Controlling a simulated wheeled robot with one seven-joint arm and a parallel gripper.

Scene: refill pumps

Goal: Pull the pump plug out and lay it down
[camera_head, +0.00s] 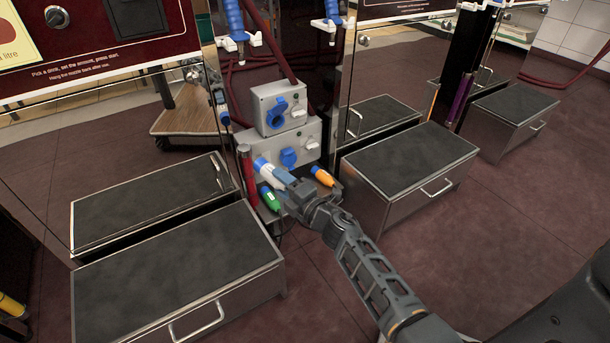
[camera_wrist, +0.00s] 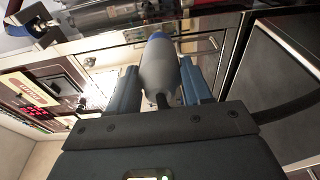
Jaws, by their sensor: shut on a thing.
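My gripper (camera_head: 284,179) is shut on a pale grey plug with a blue end (camera_head: 264,167). In the wrist view the plug (camera_wrist: 159,70) sits between the two fingers, its blue end pointing away from me. It is in front of the left side of the lower grey socket box (camera_head: 311,138), beside its blue socket (camera_head: 288,157). Its end looks free, but I cannot tell if it touches anything. The upper socket box (camera_head: 264,94) also has a blue socket (camera_head: 276,113). A green plug (camera_head: 270,198) and an orange plug (camera_head: 323,176) are close to my gripper.
Low step boxes with dark tops stand left (camera_head: 180,270) and right (camera_head: 410,160) of the socket boxes. A dark red upright cylinder (camera_head: 248,172) is just left of the plug. Blue nozzles (camera_head: 234,20) hang above. The red-brown floor in front is clear.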

